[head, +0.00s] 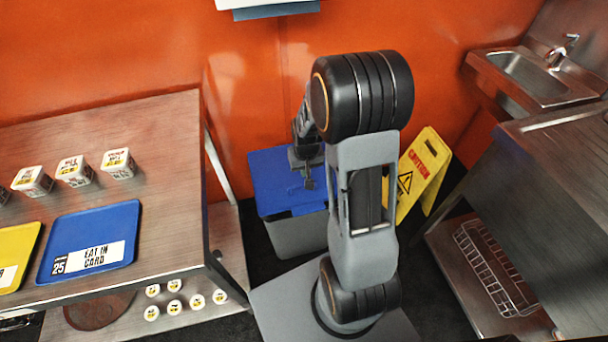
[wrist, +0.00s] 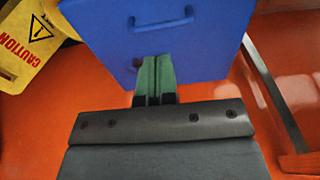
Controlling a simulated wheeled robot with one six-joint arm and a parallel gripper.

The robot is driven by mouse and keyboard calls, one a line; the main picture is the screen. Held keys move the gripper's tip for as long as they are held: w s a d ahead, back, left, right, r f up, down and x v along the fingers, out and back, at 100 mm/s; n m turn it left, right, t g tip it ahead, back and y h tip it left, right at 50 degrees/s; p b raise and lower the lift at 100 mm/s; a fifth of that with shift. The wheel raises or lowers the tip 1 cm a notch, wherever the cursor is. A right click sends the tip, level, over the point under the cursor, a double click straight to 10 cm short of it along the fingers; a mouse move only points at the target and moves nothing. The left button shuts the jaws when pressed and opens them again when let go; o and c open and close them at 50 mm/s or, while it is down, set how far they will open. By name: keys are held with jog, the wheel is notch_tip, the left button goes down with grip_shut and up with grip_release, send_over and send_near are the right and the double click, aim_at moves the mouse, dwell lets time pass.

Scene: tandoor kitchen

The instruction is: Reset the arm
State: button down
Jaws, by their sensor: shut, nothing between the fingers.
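My arm stands folded upright in the middle of the head view. My gripper (head: 309,184) hangs in front of the orange wall, in line with the blue lid of a grey bin. In the wrist view my gripper (wrist: 155,62) shows as two green fingertips pressed together with nothing between them.
A steel table (head: 170,120) on the left holds small labelled tubs (head: 75,170), a blue tray (head: 118,212) and a yellow tray (head: 12,270). A yellow caution sign (head: 412,172) stands right of my arm. A sink (head: 530,75) and steel counter (head: 560,150) are on the right.

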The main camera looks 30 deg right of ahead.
jog(key=shift+s+r, duration=0.2)
jog(key=shift+r, duration=0.8)
jog(key=shift+s+r, duration=0.2)
jog(key=shift+r, duration=0.8)
jog(key=s+a+r+p, duration=0.3)
jog(key=s+r, duration=0.1)
jog(key=r, duration=0.3)
jog(key=s+a+r+n+t+p, duration=0.1)
jog(key=s+a+r+p, duration=0.1)
jog(key=r, duration=0.6)
jog(key=s+a+r+n+t+p, duration=0.1)
jog(key=s+a+r+p, duration=0.2)
jog(key=s+r, duration=0.3)
jog(key=shift+a+r+p, duration=0.35)
jog(key=shift+a+r, duration=0.05)
jog(key=shift+r, duration=0.4)
jog(key=shift+a, duration=0.15)
